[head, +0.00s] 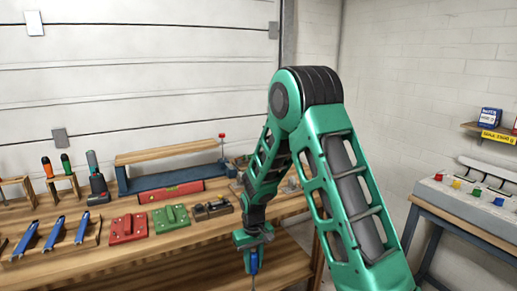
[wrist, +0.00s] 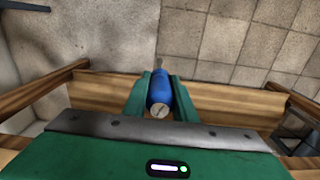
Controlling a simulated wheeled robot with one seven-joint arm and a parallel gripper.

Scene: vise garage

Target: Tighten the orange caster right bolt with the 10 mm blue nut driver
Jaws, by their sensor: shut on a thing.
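My gripper (head: 252,241) is shut on the blue nut driver (head: 253,262), which hangs with its shaft down in front of the workbench's front edge. In the wrist view the driver's blue handle (wrist: 160,92) sits between the two green fingers, with its round end cap facing the camera. The shaft points away and its tip is hard to make out. I cannot read a size on the driver. I cannot pick out the orange caster or its right bolt in either view.
The workbench (head: 290,204) carries a red plate (head: 128,228), a green plate (head: 170,218), a red level (head: 171,192) and several blue-handled tools on a wooden rack (head: 50,246). A side table (head: 467,208) stands at right. Floor tiles (wrist: 225,40) show beyond the driver.

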